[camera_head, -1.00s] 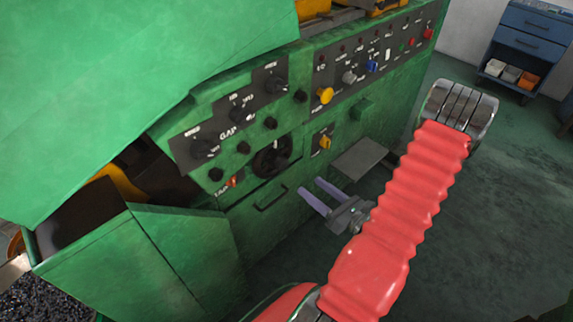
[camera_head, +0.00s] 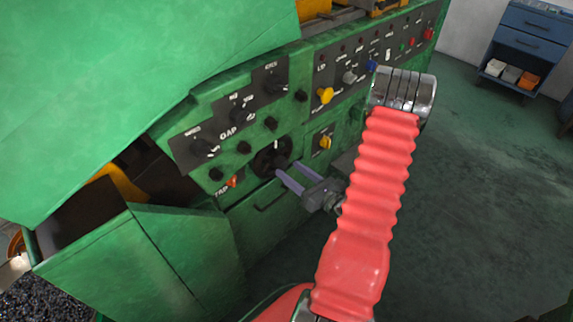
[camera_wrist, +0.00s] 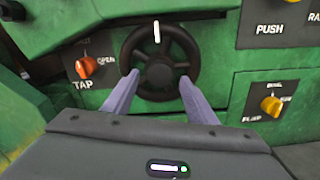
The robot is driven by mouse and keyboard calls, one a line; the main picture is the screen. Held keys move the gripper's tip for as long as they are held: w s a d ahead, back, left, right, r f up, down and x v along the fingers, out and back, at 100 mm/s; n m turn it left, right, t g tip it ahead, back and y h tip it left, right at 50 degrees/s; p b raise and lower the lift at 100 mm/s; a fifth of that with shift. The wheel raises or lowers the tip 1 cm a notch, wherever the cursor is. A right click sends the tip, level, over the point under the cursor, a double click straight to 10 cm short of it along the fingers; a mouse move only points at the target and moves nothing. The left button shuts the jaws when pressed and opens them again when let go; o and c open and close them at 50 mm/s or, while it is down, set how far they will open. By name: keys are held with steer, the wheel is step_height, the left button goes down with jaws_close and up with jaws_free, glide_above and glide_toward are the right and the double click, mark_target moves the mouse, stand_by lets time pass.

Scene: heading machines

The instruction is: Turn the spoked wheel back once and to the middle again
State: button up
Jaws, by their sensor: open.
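The spoked wheel (camera_head: 272,158) is dark, with a white mark at its top, on the green machine's front panel. In the wrist view the wheel (camera_wrist: 160,75) is ahead, upper middle, with the white mark pointing up. My gripper (camera_head: 284,170) is open, its two purple fingers pointing at the wheel. In the wrist view the fingertips (camera_wrist: 160,78) lie over the wheel's left and right rim. I cannot tell whether they touch it. Nothing is held between the fingers.
An orange TAP knob (camera_wrist: 86,67) is left of the wheel, and a yellow knob (camera_wrist: 271,106) is at its lower right. A drawer handle (camera_head: 270,201) sits below the wheel. Several black knobs are above. Floor at the right (camera_head: 480,200) is clear.

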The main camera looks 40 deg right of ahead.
mark_target(285, 166)
steer(key=shift+w, duration=1.95)
steer(key=shift+c, duration=0.4)
